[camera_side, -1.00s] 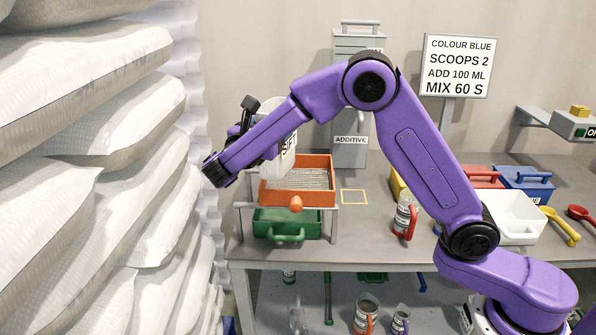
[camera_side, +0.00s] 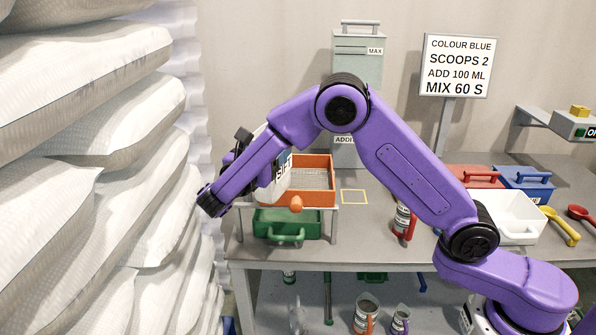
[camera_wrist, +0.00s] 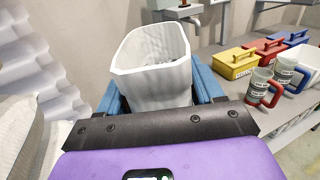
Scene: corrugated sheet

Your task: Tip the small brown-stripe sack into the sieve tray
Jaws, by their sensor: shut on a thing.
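A white open-topped sack (camera_side: 279,184) with a dark "SIFT" label is in my gripper, partly hidden behind my purple arm in the side view. No brown stripe shows. In the wrist view the sack (camera_wrist: 150,82) stands between the blue fingers of my gripper (camera_wrist: 158,95), which is shut on it. Its mouth faces up in that view, with a little pale content inside. The orange sieve tray (camera_side: 318,204), with a grey mesh, is just right of and behind the sack. The sack overlaps the tray's left side in the picture; I cannot tell whether they touch.
A red-handled jug (camera_side: 403,222) stands beyond that, near my arm. Large white sacks (camera_side: 95,145) are piled close on the left.

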